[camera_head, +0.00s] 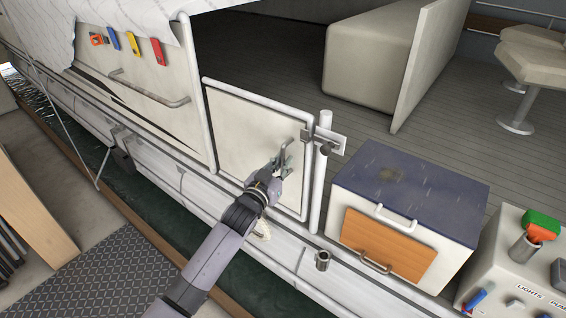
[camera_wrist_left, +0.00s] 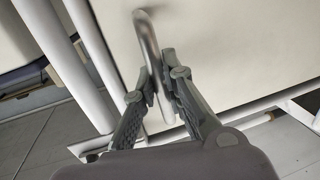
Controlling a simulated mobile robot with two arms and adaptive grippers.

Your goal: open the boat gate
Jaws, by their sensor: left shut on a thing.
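The boat gate (camera_head: 238,130) is a cream panel in a white tube frame, set in the boat's side. In the head view it stands in line with the side, its right edge by the post (camera_head: 321,180). A latch (camera_head: 325,138) sits at the gate's top right corner, by the post. My left gripper (camera_head: 284,165) is at the gate's right part, shut on the curved metal gate handle (camera_head: 289,148). In the left wrist view the fingers (camera_wrist_left: 157,88) are on either side of the handle (camera_wrist_left: 150,50). My right gripper is not in view.
A dark-topped box (camera_head: 415,185) with an orange front stands right of the post. A control console (camera_head: 515,270) is at the lower right. A strip of water (camera_head: 130,200) lies between the dock and boat. Deck floor behind the gate is clear.

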